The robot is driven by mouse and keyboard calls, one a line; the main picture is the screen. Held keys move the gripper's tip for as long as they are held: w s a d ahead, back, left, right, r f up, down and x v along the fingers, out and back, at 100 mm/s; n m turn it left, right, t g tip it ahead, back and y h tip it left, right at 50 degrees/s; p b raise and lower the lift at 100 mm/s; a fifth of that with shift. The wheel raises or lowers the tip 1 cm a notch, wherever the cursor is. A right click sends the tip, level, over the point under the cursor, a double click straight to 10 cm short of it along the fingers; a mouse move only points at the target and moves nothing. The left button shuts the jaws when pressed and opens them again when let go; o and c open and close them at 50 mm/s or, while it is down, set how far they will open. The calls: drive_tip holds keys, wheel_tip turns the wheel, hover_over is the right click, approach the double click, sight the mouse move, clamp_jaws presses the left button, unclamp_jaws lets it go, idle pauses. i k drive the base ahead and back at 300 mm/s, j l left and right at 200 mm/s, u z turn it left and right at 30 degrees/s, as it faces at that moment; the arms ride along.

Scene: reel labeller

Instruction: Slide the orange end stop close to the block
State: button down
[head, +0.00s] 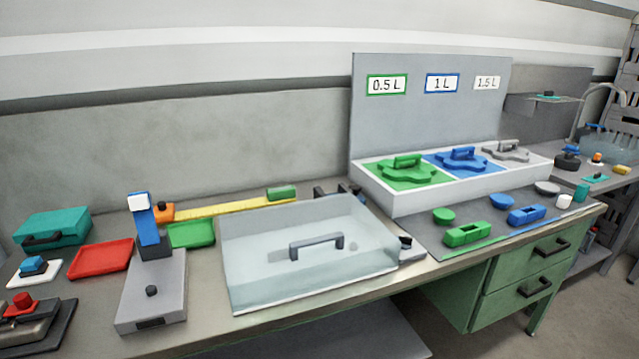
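The orange end stop (163,212) sits at the left end of a yellow rail (225,207) at the back of the bench, just right of a blue post that partly hides it. A green block (282,192) sits at the right end of the same rail. A long bare stretch of rail lies between the orange stop and the green block. I cannot tell for certain that this green block is the one named. My gripper is not in the head view.
A clear cover (305,262) with a grey handle stands in front of the rail's right part. The blue post (146,222) on a grey base (152,292) stands front left. A green tray (191,235) and red tray (101,259) lie nearby. A teal case (52,229) is far left.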

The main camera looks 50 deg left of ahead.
sight(164, 213)
drive_tip(key=u, duration=2.95)
